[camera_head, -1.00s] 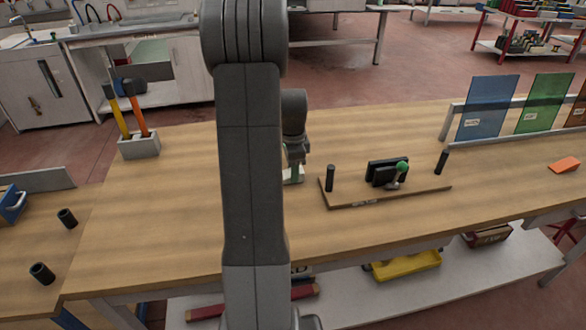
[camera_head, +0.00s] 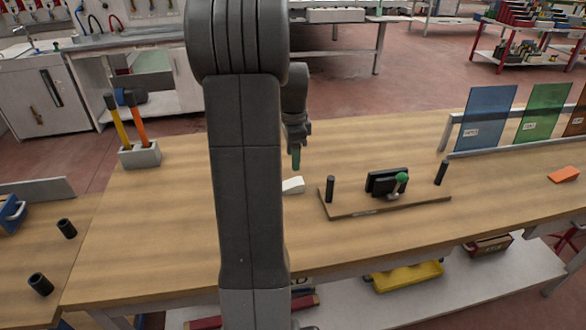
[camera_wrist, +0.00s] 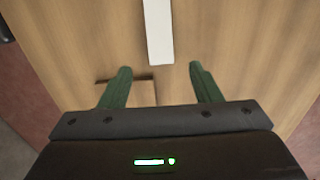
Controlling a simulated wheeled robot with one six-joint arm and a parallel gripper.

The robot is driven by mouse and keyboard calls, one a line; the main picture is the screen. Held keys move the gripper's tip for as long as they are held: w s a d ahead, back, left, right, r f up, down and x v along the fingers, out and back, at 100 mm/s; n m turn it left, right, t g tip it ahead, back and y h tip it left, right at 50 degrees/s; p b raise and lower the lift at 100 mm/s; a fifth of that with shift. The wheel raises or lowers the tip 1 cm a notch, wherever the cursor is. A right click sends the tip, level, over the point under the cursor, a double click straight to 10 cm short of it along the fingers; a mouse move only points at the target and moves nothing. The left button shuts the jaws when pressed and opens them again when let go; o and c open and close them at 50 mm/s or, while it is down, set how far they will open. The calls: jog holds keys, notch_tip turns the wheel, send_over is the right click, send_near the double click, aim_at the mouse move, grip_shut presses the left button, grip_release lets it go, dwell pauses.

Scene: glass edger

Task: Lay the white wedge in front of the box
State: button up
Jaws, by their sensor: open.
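The white wedge (camera_head: 293,186) lies on the wooden bench, left of the board with the black fixture. In the wrist view the white wedge (camera_wrist: 158,32) is a long pale strip beyond the fingertips, running out of the top of the picture. My gripper (camera_head: 296,161) points down above the wedge, apart from it. In the wrist view my gripper (camera_wrist: 160,68) has its two green fingers spread, with nothing held between them. My own arm hides part of the bench left of the wedge. I cannot tell which thing is the box.
A board (camera_head: 425,198) carries a black fixture with a green knob (camera_head: 401,178) and two black posts. An orange wedge (camera_head: 563,174) lies far right, below the coloured glass panes (camera_head: 487,118). A grey holder (camera_head: 140,154) with hammers stands back left. The bench front is clear.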

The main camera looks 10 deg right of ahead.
jog(key=shift+o, duration=0.4)
notch_tip(320, 180, up, 2)
jog(key=shift+r, duration=0.15)
jog(key=o, duration=0.7)
jog(key=shift+r+n, duration=0.3)
jog(key=shift+r, duration=0.05)
jog(key=shift+o, duration=0.8)
jog(key=shift+a+r+n+p, duration=0.1)
jog(key=shift+n+p, duration=0.45)
jog(key=shift+n, duration=0.05)
jog(key=f+n+p, duration=0.2)
jog(key=n, duration=0.3)
jog(key=a+f+n+p, duration=0.1)
jog(key=f+n+p, duration=0.1)
jog(key=n, duration=0.3)
jog(key=a+f+n+p, duration=0.1)
jog(key=f+n+p, duration=0.1)
jog(key=f+n, duration=0.2)
jog(key=shift+w+f+n, duration=0.1)
jog(key=shift+w+n, duration=0.15)
jog(key=shift+n, duration=0.85)
jog(key=f, duration=0.1)
jog(key=f+p, duration=0.1)
jog(key=f, duration=0.2)
jog(key=shift+s+d+p, duration=0.15)
jog(key=shift+s+p, duration=0.15)
jog(key=shift+p, duration=0.05)
jog(key=shift+f, duration=0.65)
